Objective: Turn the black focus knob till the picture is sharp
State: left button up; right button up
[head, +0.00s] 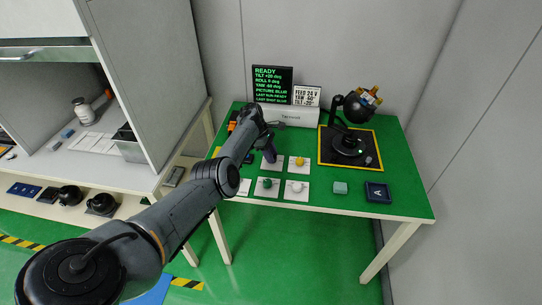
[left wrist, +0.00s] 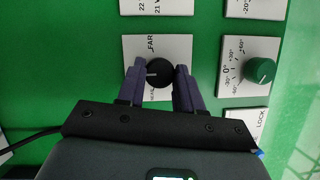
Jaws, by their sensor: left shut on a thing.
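The black focus knob (left wrist: 159,73) sits on a white plate (left wrist: 130,53) marked FAR, with a white pointer line toward the left. My left gripper (left wrist: 160,78) is shut on it, one purple-grey finger on each side. In the head view my left gripper (head: 269,154) is over the green table, and it hides the knob. The black screen (head: 272,84) at the back reads READY and PICTURE BLUR in green. The camera on its gimbal (head: 358,105) stands on a yellow-edged black mat (head: 326,153). My right gripper is not in view.
Beside the knob are a yellow knob (head: 300,161), a green knob (head: 267,183) and a white knob (head: 297,187). A teal block (head: 340,188) and dark tile (head: 378,192) lie front right. A shelf unit (head: 160,80) stands left.

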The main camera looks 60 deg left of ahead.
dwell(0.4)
pick_arm(q)
jog(key=o, duration=1)
jog(key=shift+o, duration=0.2)
jog(key=p+v, duration=0.3)
jog(key=v, duration=0.7)
jog(key=shift+r, duration=0.4)
jog(key=shift+s, duration=0.1)
dwell(0.3)
